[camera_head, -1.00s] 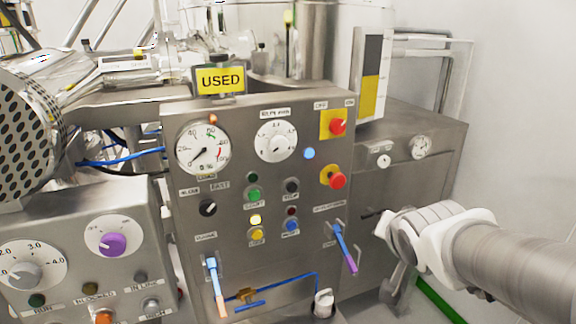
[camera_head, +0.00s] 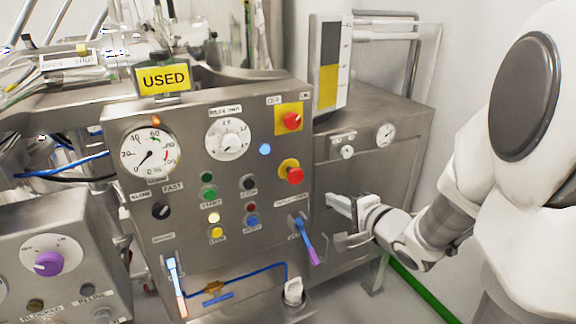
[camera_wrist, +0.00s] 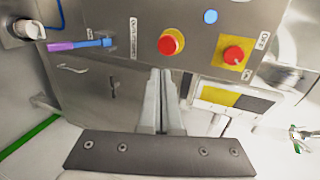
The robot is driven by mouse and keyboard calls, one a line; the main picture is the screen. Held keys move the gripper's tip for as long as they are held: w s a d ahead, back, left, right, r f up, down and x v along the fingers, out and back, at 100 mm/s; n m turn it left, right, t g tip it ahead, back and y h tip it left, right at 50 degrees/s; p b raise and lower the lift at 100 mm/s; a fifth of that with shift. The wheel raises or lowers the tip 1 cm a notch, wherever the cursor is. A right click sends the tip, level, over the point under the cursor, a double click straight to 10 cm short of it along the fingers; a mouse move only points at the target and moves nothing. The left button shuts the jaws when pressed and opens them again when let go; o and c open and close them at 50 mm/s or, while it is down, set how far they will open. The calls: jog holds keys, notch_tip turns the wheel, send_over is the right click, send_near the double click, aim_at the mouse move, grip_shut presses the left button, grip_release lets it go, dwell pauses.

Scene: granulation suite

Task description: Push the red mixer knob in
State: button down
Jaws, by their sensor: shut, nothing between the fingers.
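Two red knobs sit on yellow backings on the upright steel panel. The upper red knob (camera_head: 292,121) is on a square yellow plate with small off/on labels; it also shows in the wrist view (camera_wrist: 234,55). The lower red knob (camera_head: 294,175) is a round mushroom head on a yellow backing, also in the wrist view (camera_wrist: 171,42). I cannot tell from labels which is the mixer's. My gripper (camera_head: 333,203) is shut and empty, right of and below the lower knob. In the wrist view its fingertips (camera_wrist: 160,72) point towards the lower knob, apart from it.
A blue-purple lever (camera_head: 306,240) sticks out below the lower knob, close to my gripper. A yellow USED sign (camera_head: 163,78) tops the panel. A steel cabinet (camera_head: 385,105) stands at right. A purple-knobbed console (camera_head: 75,225) stands at left.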

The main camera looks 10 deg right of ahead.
aim_at(297, 175)
dwell(0.3)
jog(key=x, duration=0.8)
jog(key=r+x, duration=0.1)
jog(key=x, duration=0.3)
jog(key=shift+w+a, duration=0.2)
jog(key=shift+w, duration=0.3)
jog(key=shift+w+a+f, duration=0.1)
jog(key=shift+w+a, duration=0.05)
jog(key=shift+w, duration=0.4)
jog(key=shift+w+a+r+p, duration=0.1)
jog(key=shift+w+p, duration=0.1)
jog(key=shift+w, duration=0.15)
jog(key=shift+w+a+r+p, duration=0.1)
jog(key=shift+w+a+p, duration=0.05)
jog(key=shift+w, duration=0.25)
jog(key=shift+a+r, duration=0.1)
jog(key=shift+r, duration=0.05)
